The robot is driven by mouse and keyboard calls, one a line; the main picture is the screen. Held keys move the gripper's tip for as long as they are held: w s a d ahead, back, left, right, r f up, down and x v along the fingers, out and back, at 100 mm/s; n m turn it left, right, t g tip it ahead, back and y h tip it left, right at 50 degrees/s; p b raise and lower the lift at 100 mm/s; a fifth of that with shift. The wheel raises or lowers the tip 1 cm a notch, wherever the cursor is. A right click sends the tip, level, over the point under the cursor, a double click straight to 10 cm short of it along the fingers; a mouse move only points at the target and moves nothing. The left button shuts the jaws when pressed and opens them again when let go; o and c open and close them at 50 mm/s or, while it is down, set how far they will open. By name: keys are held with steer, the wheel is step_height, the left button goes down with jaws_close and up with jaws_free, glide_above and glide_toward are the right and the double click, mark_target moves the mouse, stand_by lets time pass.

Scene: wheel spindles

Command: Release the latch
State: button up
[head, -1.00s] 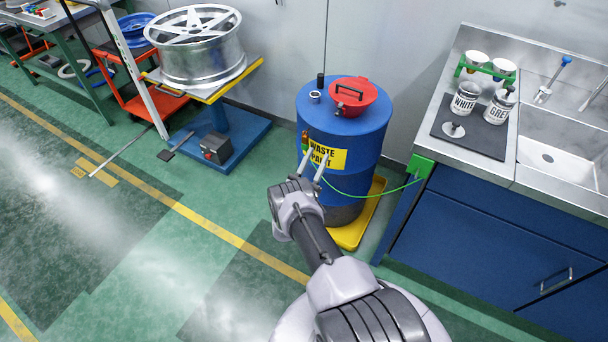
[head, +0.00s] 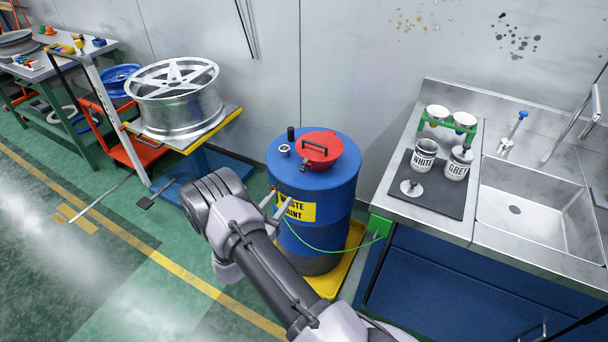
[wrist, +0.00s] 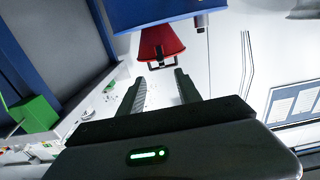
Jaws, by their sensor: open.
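A blue waste paint drum (head: 338,200) stands against the wall on a yellow tray (head: 345,262). On its lid sits a red funnel (head: 328,146) with a dark handle or latch (head: 312,146) on its near side. The funnel cover looks shut.
A steel sink counter (head: 450,215) with paint cups (head: 424,155) stands right of the drum. A wheel (head: 178,97) on a stand is at the left. Open floor lies front left.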

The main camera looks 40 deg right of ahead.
steer(key=b, duration=0.4)
glide_toward(306, 167)
steer(key=x, duration=0.5)
steer(key=shift+w+d, duration=0.1)
steer(key=shift+w, duration=0.1)
jaws_close()
